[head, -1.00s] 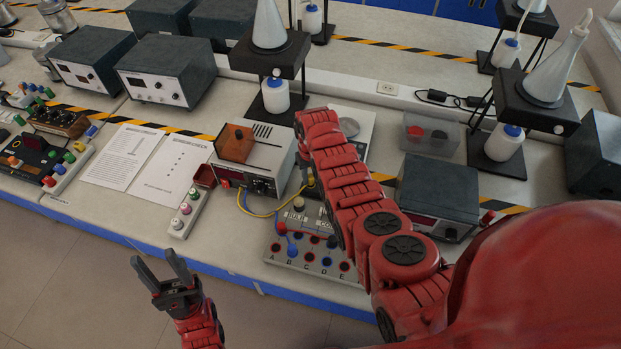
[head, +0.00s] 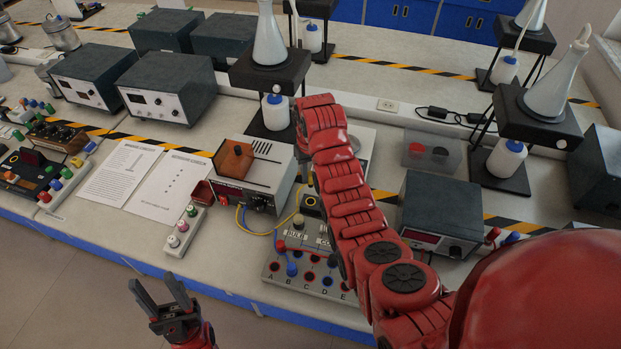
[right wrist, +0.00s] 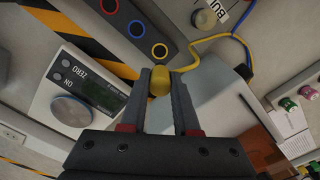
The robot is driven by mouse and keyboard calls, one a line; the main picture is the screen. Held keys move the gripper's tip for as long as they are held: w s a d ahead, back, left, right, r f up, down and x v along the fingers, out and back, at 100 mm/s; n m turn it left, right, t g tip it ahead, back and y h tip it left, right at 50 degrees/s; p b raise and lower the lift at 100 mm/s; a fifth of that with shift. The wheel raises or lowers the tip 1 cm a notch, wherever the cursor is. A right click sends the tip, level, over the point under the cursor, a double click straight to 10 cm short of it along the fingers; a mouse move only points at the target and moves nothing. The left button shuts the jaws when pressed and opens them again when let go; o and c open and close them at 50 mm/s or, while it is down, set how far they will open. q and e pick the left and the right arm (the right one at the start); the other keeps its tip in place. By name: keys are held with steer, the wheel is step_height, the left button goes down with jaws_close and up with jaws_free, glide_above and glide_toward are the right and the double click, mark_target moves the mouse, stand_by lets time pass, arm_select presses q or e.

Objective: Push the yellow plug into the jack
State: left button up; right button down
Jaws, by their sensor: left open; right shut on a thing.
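My right gripper (right wrist: 159,84) is shut on the yellow plug (right wrist: 159,82), held at its fingertips in the right wrist view. The yellow-ringed jack (right wrist: 159,50) lies just above the plug in that picture, at the end of a dark grey strip. The plug looks apart from it; the depth between them is unclear. The yellow cable (head: 284,222) runs right from the power supply (head: 258,172). My left gripper (head: 165,300) is open and empty, in front of the bench.
The red-ringed jack (right wrist: 134,29) and blue-ringed jack (right wrist: 109,6) share the strip. A labelled socket board (head: 268,267) with a blue plug stands in front. A scale (right wrist: 85,85) is beside the gripper. Paper sheets (head: 165,190) lie on the bench at left.

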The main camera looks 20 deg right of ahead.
steer(key=shift+s+a+m+p, duration=0.15)
steer(key=shift+s+m+p, duration=0.05)
steer(key=shift+m+p, duration=0.25)
steer(key=s+a+m+p, duration=0.2)
steer(key=s+a+m, duration=0.2)
steer(key=m, duration=0.4)
steer(key=s+a+f+m+p, duration=0.1)
steer(key=s+a+m+p, duration=0.2)
steer(key=m, duration=0.6)
steer(key=s+a+m+p, duration=0.3)
steer(key=s+a+m, duration=0.2)
steer(key=m, duration=0.3)
steer(key=shift+s+f, duration=0.15)
steer(key=shift+s, duration=0.45)
steer(key=s+a+f+m+b, duration=0.1)
steer(key=m+b, duration=0.1)
steer(key=m, duration=0.1)
steer(key=s+a+f+m+b, duration=0.1)
steer(key=f+m+b, duration=0.1)
steer(key=m, duration=0.1)
steer(key=s+a+f+m+b, duration=0.1)
steer(key=s+f+m+b, duration=0.1)
steer(key=m, duration=0.1)
steer(key=shift+s+a+f+b, duration=0.1)
steer(key=shift+a+b, duration=0.25)
steer(key=shift+a, duration=0.05)
steer(key=shift+f+b, duration=0.6)
steer(key=shift+b, duration=0.05)
steer(key=shift+f+b, duration=1.15)
steer(key=shift+b, duration=0.1)
